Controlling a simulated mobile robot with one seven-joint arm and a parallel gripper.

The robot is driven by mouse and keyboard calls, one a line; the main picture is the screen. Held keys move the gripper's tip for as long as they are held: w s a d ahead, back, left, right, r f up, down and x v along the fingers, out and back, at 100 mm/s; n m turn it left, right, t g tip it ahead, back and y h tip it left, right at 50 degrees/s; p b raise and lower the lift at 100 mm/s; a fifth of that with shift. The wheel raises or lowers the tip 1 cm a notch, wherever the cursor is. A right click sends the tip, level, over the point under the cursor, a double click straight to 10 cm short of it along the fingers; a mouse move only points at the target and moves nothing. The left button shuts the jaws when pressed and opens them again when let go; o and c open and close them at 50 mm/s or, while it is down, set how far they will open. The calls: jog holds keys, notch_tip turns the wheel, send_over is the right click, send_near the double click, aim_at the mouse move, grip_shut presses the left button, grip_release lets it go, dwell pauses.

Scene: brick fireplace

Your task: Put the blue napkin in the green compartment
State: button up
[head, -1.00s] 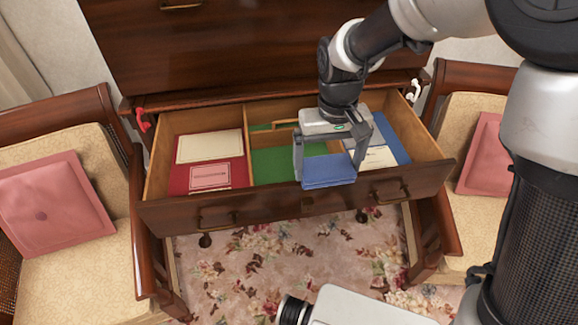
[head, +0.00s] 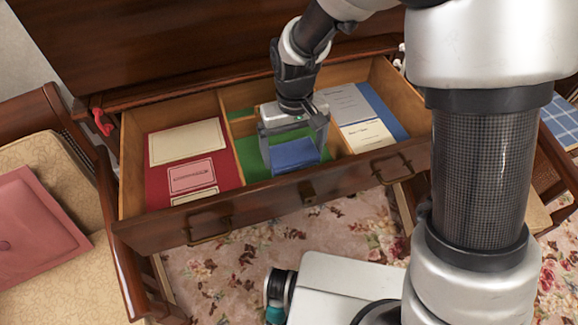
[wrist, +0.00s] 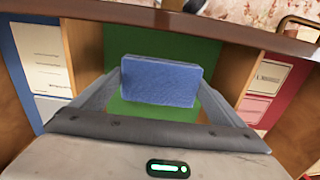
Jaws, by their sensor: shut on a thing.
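The blue napkin (head: 295,154) is a small folded blue cloth held between the fingers of my gripper (head: 297,150). My gripper is shut on it, over the middle part of the open drawer. The green compartment (head: 252,160) has a green floor and lies between wooden dividers. In the wrist view the napkin (wrist: 160,80) is gripped at its two sides, with the green floor (wrist: 190,55) behind it. I cannot tell whether the napkin touches the floor.
The red compartment (head: 160,185) on the left holds cream and pink cards. The blue compartment (head: 385,110) on the right holds pale papers. The drawer's front wall (head: 270,195) is near the napkin. A chair with a pink cushion (head: 40,225) stands at left.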

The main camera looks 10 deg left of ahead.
aim_at(293, 168)
notch_tip(293, 168, down, 7)
jog(key=shift+f+b, duration=0.2)
jog(key=shift+b, duration=0.15)
